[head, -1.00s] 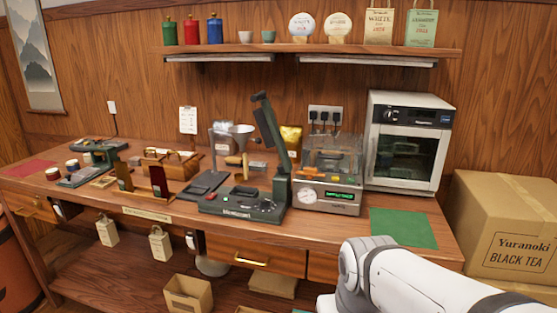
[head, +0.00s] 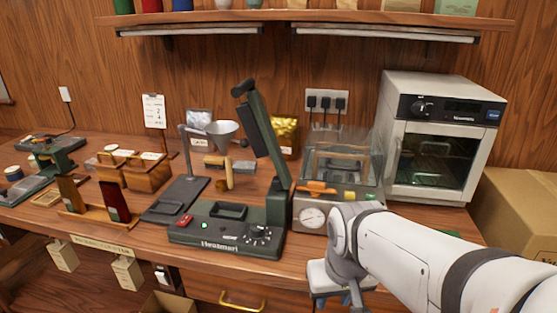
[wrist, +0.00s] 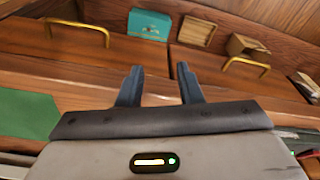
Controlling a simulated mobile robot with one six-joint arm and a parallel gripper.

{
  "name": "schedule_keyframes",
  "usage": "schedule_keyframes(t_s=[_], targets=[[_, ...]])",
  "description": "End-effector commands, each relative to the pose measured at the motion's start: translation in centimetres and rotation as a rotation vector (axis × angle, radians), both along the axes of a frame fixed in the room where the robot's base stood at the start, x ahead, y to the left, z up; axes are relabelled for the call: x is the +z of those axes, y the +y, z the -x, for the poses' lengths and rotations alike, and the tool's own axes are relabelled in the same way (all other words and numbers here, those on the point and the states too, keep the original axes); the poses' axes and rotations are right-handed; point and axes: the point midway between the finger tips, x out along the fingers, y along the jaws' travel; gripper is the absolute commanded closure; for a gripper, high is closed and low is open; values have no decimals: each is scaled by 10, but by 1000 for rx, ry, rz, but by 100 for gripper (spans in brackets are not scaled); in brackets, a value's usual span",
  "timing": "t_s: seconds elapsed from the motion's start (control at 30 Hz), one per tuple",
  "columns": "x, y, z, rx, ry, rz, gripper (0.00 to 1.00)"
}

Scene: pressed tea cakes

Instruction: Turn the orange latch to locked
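The orange latch (head: 316,188) sits on the front of the clear-lidded machine with a round gauge (head: 313,217). It looks roughly level, and its left part shows most clearly. The latch is not in the wrist view. My gripper (head: 336,299) is in front of the counter edge, below and apart from the latch. In the wrist view its two dark fingers (wrist: 157,73) stand apart with nothing between them. My arm hides the machine's lower right front.
A dark green press (head: 230,228) with a raised arm stands left of the machine. A white oven (head: 440,140) stands to the right. A shelf (head: 300,16) runs above. The wrist view shows drawer handles (wrist: 245,64) and a teal box (wrist: 149,25).

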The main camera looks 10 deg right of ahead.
Motion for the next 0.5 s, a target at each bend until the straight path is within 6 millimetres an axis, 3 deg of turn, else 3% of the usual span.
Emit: schedule_keyframes(t_s=[0.13,0.23,0.37,0.5], targets=[[5,0,-3,14,2,2,67],[27,-4,-18,85,14,15,67],[80,-3,-61,317,47,47,67],[138,-1,-119,647,91,82,67]])
